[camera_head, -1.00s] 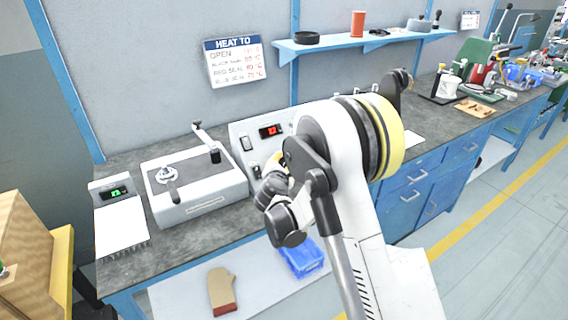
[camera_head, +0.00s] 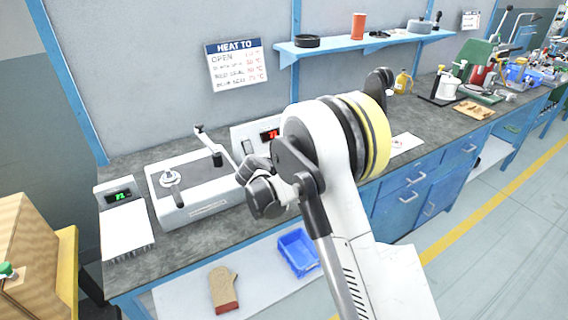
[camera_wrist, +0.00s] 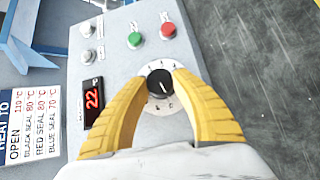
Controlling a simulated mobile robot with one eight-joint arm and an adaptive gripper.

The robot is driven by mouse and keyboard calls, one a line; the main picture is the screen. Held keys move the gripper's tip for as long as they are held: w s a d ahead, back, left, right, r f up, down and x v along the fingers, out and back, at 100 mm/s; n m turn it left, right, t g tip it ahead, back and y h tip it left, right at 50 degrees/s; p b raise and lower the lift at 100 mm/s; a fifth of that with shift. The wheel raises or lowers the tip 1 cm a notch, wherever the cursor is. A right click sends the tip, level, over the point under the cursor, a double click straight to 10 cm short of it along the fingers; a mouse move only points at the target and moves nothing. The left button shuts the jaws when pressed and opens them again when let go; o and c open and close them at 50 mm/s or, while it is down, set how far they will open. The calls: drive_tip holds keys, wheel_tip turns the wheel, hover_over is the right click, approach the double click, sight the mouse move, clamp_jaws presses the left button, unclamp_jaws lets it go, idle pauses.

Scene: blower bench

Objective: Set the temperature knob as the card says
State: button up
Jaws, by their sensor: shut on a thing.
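The black temperature knob (camera_wrist: 160,83) sits on a white dial on a pale control panel (camera_wrist: 118,52) in the wrist view. My gripper (camera_wrist: 160,80) has its two yellow fingers shut on the knob from both sides. A red display (camera_wrist: 93,98) on the panel appears to read 22. The "HEAT TO" card (camera_head: 238,66) hangs on the wall in the head view. My arm hides the knob in the head view.
A green button (camera_wrist: 135,40) and a red button (camera_wrist: 168,30) are near the knob. A white machine (camera_head: 195,195) with a lever stands left of the panel. A small box with a green display (camera_head: 119,197) is at the bench's left end. A shelf (camera_head: 350,46) is above.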

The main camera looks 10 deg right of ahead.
drive_tip(key=shift+m+g, duration=0.3)
drive_tip(key=shift+m, duration=0.2)
drive_tip(key=o, duration=1.2)
drive_tip(key=shift+w+d, duration=0.1)
drive_tip(key=v, duration=1.2)
